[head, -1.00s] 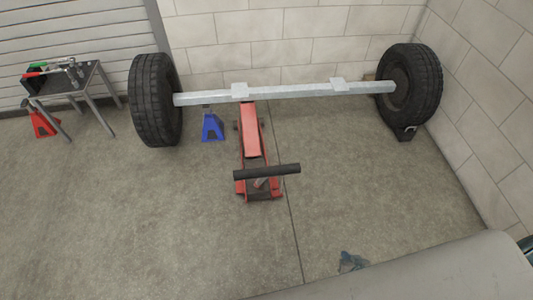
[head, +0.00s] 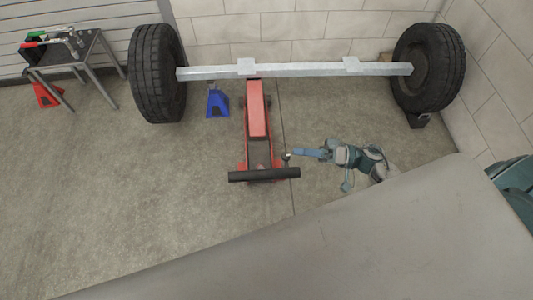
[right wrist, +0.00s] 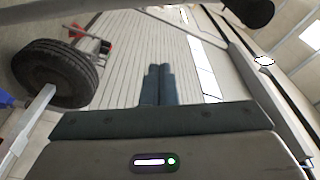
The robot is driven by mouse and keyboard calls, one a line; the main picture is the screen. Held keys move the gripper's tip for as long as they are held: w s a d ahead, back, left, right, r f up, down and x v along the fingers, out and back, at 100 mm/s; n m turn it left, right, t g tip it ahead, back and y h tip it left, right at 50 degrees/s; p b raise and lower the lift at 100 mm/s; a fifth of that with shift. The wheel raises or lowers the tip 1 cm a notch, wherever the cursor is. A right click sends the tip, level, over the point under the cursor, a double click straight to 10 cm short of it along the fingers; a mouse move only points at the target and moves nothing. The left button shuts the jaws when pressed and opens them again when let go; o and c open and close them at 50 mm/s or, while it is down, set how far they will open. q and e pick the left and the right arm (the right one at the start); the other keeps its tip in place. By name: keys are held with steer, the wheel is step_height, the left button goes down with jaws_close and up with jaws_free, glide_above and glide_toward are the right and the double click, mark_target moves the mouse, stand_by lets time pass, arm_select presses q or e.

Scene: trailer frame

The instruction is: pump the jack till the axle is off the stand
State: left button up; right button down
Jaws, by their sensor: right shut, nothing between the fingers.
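The red jack (head: 256,112) stands on the floor, its far end under the grey axle (head: 310,70). Its black handle crossbar (head: 245,176) is low at the near end. The blue stand (head: 217,104) is left of the jack, its top close under the axle; I cannot tell whether they touch. My right gripper (head: 294,153) is shut and empty, just right of the jack's near end, beyond the crossbar's right end. Its shut fingers (right wrist: 159,84) also show in the right wrist view, with the dark crossbar (right wrist: 250,12) at upper right. My left gripper is out of view.
Wheels sit at the axle's left end (head: 158,75) and right end (head: 428,68), the right one by a dark chock (head: 417,120). A small table (head: 85,48) with tools and a red stand (head: 46,95) are at left.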

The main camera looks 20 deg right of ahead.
steer(key=shift+s+a+r+g, duration=0.15)
steer(key=shift+a+r+g, duration=0.1)
steer(key=shift+r+g, duration=0.05)
steer(key=shift+a, duration=0.1)
steer(key=r+p+x, duration=0.1)
steer(key=p+x, duration=0.2)
steer(key=x, duration=0.7)
steer(key=s+f, duration=0.2)
steer(key=s, duration=0.1)
steer(key=shift+s+f, duration=0.35)
